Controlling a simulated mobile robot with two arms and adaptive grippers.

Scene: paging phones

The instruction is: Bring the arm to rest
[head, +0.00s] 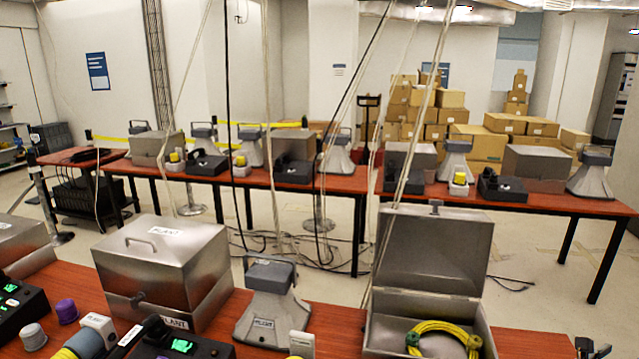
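A closed metal box (160,262), a grey stand-like device (270,300) and black phones (22,308) crowd the near table. More equipment stands on the far tables (335,183). Several cables hang from above. Cardboard boxes (480,140) are stacked behind.

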